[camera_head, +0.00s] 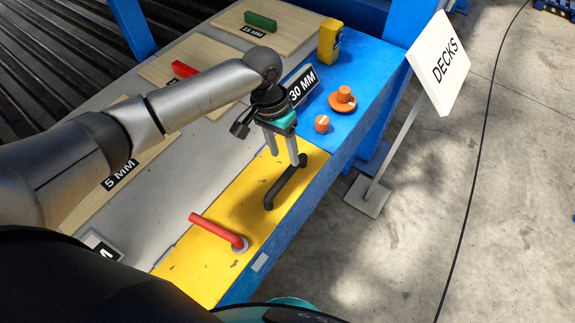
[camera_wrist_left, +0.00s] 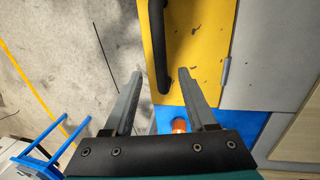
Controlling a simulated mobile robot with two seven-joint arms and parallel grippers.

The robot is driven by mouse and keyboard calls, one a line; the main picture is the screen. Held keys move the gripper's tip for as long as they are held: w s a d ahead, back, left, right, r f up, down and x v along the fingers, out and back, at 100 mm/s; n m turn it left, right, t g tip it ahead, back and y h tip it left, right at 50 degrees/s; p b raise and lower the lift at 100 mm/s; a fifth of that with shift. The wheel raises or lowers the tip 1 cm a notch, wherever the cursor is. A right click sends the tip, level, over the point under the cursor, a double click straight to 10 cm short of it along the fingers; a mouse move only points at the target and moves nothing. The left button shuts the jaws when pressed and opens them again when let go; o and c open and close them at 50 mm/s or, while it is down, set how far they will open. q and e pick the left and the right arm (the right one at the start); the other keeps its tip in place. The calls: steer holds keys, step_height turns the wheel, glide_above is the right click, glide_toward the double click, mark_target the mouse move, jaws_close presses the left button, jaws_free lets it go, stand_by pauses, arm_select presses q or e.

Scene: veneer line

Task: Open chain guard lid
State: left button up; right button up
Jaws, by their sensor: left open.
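The yellow chain guard lid (camera_head: 245,203) lies shut and flat along the near edge of the blue-framed table. A black bar handle (camera_head: 283,188) stands on it; the handle also shows in the left wrist view (camera_wrist_left: 157,45). My left gripper (camera_head: 287,158) is open, fingers pointing down, at the far end of the handle. In the left wrist view the handle's end lies between the two fingers (camera_wrist_left: 160,74), with gaps on both sides; I cannot tell how high the tips are above it. A red lever (camera_head: 215,230) lies across the lid's nearer part. My right gripper is out of view.
An orange knob (camera_head: 322,124) and an orange button (camera_head: 344,96) sit on the blue panel beyond the lid. A yellow box (camera_head: 330,42) stands farther back. Thickness-labelled wooden boards (camera_head: 170,70) lie left. The DECKS sign (camera_head: 440,65) stands right, on open concrete floor.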

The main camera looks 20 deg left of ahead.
mark_target(288, 170)
arm_select(q)
steer(key=f, duration=0.4)
steer(key=shift+s+d+f, duration=0.15)
steer(key=shift+d+f, duration=0.15)
steer(key=shift+d, duration=0.1)
steer(key=shift+d+f+b, duration=0.1)
steer(key=shift+f+b, duration=0.25)
steer(key=shift+f, duration=0.25)
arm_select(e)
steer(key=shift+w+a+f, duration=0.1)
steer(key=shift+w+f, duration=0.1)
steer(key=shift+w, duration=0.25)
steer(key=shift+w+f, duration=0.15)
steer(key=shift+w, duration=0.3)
arm_select(q)
steer(key=shift+c, duration=0.2)
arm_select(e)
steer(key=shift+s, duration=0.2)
arm_select(q)
jaws_close()
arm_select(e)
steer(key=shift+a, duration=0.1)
